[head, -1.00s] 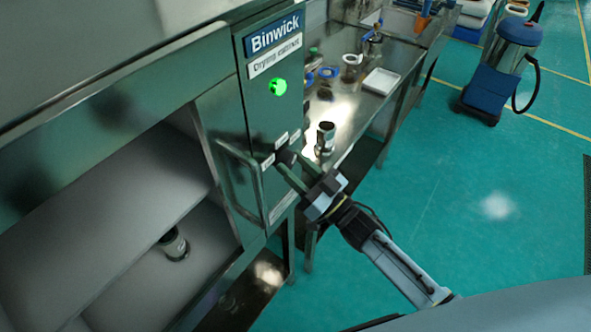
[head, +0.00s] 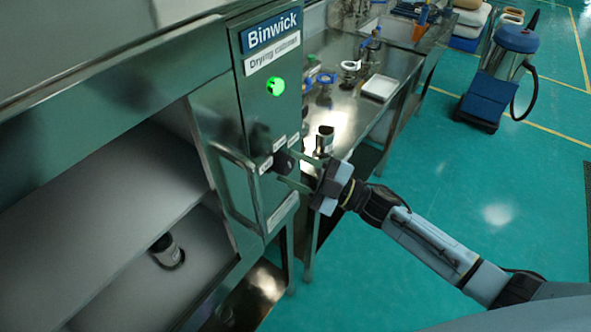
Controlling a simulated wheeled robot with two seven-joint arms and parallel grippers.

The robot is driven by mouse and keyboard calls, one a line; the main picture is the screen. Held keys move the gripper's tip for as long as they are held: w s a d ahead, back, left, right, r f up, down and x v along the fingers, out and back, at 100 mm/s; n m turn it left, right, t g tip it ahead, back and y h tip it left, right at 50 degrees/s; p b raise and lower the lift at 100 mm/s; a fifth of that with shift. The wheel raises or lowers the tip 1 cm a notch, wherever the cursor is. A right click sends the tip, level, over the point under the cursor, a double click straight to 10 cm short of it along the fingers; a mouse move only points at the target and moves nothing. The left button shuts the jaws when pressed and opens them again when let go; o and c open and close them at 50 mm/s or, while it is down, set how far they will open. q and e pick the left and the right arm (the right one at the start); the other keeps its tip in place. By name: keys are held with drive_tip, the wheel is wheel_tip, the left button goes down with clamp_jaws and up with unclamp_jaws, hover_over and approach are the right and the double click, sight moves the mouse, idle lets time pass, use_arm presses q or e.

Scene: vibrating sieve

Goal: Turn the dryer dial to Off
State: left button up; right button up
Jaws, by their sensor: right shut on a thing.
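The drying cabinet (head: 262,205) has a narrow front panel with a dark dial (head: 283,161) at its middle. Small white labels stand around the dial, too small to read. A round green lamp (head: 276,86) above it is lit. My right gripper (head: 288,166) comes from the right and is shut on the dial, one finger above and one below. The fingers partly hide the dial, and I cannot tell which label it points to. My left gripper is not in view.
Behind the panel, a steel bench (head: 345,108) carries a cup (head: 324,140), a white tray (head: 380,87) and other small items. A blue vacuum (head: 497,75) stands on the open green floor.

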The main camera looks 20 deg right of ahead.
drive_tip(key=n+g, duration=0.2)
drive_tip(key=n, duration=0.3)
drive_tip(key=shift+r, duration=0.15)
drive_tip(key=shift+r+n+g+h+p, duration=0.1)
drive_tip(key=shift+n+g+h+p, duration=0.3)
drive_tip(key=shift+n, duration=0.7)
drive_tip(key=shift+n+g+h+p, duration=0.3)
drive_tip(key=shift+n+h+p, duration=0.15)
drive_tip(key=shift+n, duration=0.65)
drive_tip(key=o, duration=1)
drive_tip(key=shift+c, duration=0.2)
drive_tip(key=shift+d, duration=0.15)
drive_tip(key=b+v, duration=0.2)
drive_tip(key=v, duration=1.1)
